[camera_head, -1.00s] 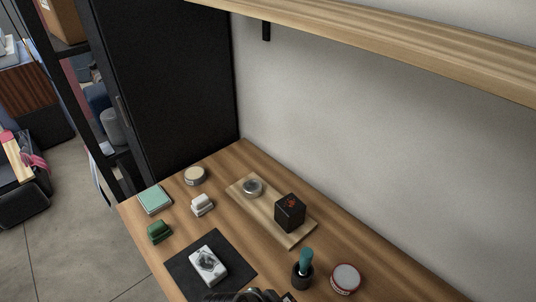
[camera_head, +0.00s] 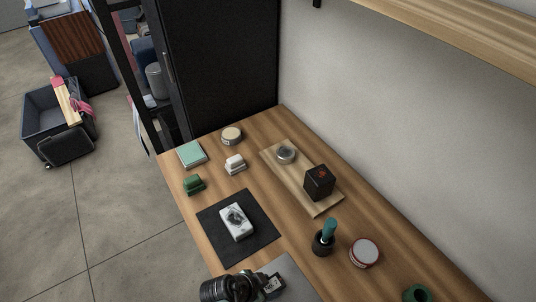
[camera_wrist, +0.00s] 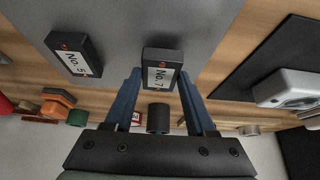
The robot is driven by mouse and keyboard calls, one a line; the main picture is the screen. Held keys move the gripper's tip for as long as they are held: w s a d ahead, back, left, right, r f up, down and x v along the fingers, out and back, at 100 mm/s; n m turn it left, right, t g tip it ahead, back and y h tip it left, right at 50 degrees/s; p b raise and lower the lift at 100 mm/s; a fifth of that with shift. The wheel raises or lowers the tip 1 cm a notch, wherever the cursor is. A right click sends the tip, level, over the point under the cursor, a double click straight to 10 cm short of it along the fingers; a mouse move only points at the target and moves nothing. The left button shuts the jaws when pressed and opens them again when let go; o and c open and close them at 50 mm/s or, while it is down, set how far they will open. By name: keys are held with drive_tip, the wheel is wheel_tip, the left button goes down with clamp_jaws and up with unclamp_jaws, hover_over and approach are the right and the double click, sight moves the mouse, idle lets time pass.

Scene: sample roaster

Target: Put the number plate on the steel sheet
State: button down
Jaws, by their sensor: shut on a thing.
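The number plate (camera_wrist: 161,70) is a small dark block with a white label reading No. 7. My gripper (camera_wrist: 158,88) is shut on it, with a blue finger on each side. The plate also shows at the bottom of the head view (camera_head: 273,285), beside my dark gripper (camera_head: 240,287). The grey steel sheet (camera_wrist: 125,20) lies on the wooden bench and also shows in the head view (camera_head: 300,281). The held plate appears over the sheet's edge; I cannot tell whether it touches. A second plate, No. 5 (camera_wrist: 74,56), lies on the sheet to the left.
A black mat (camera_head: 263,228) with a white device (camera_head: 236,221) lies beyond the sheet. A brush in a dark pot (camera_head: 325,239) and a round tin (camera_head: 364,253) stand to the right. A wooden board (camera_head: 322,207) holds a black box (camera_head: 319,182). A green item (camera_head: 417,293) is at the bottom right.

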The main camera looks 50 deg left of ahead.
drive_tip(key=shift+f, duration=0.5)
drive_tip(key=shift+c, duration=1.1)
unclamp_jaws()
drive_tip(key=shift+f, duration=0.15)
